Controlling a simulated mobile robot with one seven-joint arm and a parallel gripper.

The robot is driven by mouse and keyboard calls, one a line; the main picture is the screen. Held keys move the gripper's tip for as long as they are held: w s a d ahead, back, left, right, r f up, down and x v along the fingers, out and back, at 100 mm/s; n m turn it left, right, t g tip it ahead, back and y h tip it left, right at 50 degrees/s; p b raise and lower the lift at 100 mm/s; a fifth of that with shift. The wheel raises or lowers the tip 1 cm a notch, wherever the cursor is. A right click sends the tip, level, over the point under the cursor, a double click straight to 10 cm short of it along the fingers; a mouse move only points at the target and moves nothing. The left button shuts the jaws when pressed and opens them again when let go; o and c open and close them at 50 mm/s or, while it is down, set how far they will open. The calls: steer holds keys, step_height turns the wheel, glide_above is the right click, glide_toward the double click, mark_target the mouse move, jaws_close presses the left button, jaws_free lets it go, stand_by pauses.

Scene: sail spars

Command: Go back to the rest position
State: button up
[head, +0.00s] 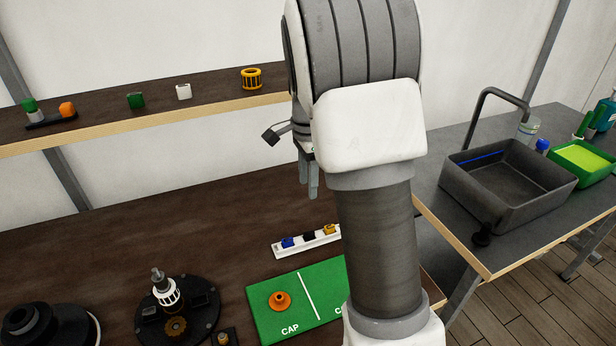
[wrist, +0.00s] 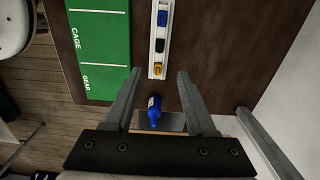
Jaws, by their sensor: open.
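My gripper (head: 309,180) hangs beside my raised arm in the head view, fingers pointing down, high over the brown workbench (head: 160,235). In the wrist view, my gripper (wrist: 159,76) has its two fingers well apart, with nothing held between them. A blue bottle (wrist: 153,113) shows between the fingers in that view, apart from them on a grey surface. My arm hides part of the bench and of the green mat (head: 263,312) in the head view.
A white strip (head: 283,248) with small coloured parts lies on the bench behind the mat. An orange cap (head: 280,300) sits on the mat. Dark round assemblies stand at the front left. A shelf (head: 120,123) with small parts runs behind. A grey basin (head: 480,205) stands at right.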

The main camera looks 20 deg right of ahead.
steer(key=shift+r, duration=0.4)
steer(key=s+a+r+n+t, duration=0.3)
steer(key=s+a+r+n, duration=0.3)
steer(key=s+r+n, duration=0.35)
steer(key=s+a+r+n+t, duration=0.1)
steer(key=s+a+n+t, duration=0.1)
steer(key=s+n, duration=0.6)
steer(key=s+a, duration=0.1)
steer(key=s, duration=0.6)
steer(key=shift+a+t, duration=0.3)
steer(key=shift+d+r, duration=0.1)
steer(key=shift+d, duration=0.05)
